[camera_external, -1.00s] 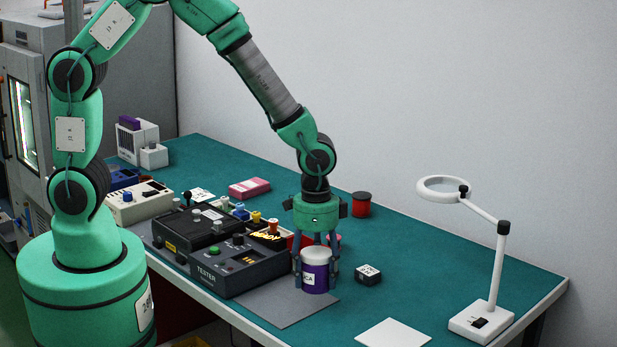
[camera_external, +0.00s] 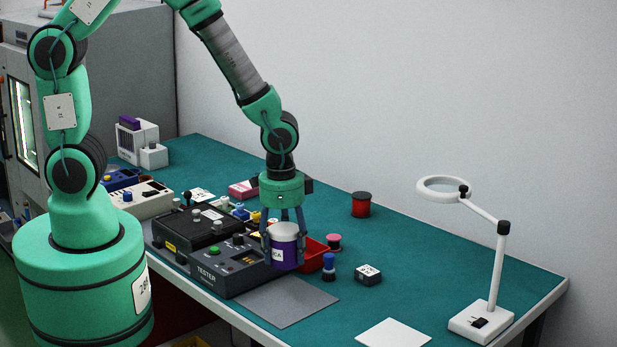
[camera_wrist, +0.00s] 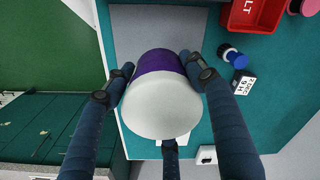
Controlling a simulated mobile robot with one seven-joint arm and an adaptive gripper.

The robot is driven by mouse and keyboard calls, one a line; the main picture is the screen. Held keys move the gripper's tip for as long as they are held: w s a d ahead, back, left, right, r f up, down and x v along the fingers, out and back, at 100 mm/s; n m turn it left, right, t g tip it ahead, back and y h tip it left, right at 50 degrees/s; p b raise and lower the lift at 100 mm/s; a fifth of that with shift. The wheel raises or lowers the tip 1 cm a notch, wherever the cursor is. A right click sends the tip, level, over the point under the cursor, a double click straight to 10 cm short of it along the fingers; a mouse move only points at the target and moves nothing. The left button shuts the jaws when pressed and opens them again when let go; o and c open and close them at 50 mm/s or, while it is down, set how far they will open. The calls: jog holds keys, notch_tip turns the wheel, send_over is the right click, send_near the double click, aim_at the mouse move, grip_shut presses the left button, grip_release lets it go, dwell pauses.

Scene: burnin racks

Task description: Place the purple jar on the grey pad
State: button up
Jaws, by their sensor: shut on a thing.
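My gripper (camera_external: 285,245) is shut on the purple jar (camera_external: 283,255), which has a white lid and a white label. In the wrist view the jar (camera_wrist: 159,62) shows lid-on between the fingers. The jar is upright and appears raised above the bench, beside the tester's right end. The grey pad (camera_external: 290,304) lies flat on the bench near its front edge, below and in front of the jar in the outside view. In the wrist view the pad (camera_wrist: 130,22) shows behind the jar, partly hidden by it. The visible part of the pad is bare.
The black tester (camera_external: 225,268) stands left of the pad. A red tray (camera_external: 315,250), a blue-topped object (camera_external: 329,268), a small dark labelled block (camera_external: 368,275) and a pink spool (camera_external: 334,241) stand to the right. A white square (camera_external: 393,334) and a magnifier lamp (camera_external: 481,321) are farther right.

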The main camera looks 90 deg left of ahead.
jog(key=shift+f+b, duration=0.3)
jog(key=shift+f, duration=2.8)
jog(key=shift+f, duration=1.85)
jog(key=shift+f+b, duration=0.1)
jog(key=shift+b, duration=0.2)
jog(key=o, duration=1.3)
notch_tip(320, 180, up, 12)
jog(key=shift+s+d+r+p, duration=0.1)
jog(key=shift+s+p, duration=0.05)
jog(key=shift+p, duration=0.55)
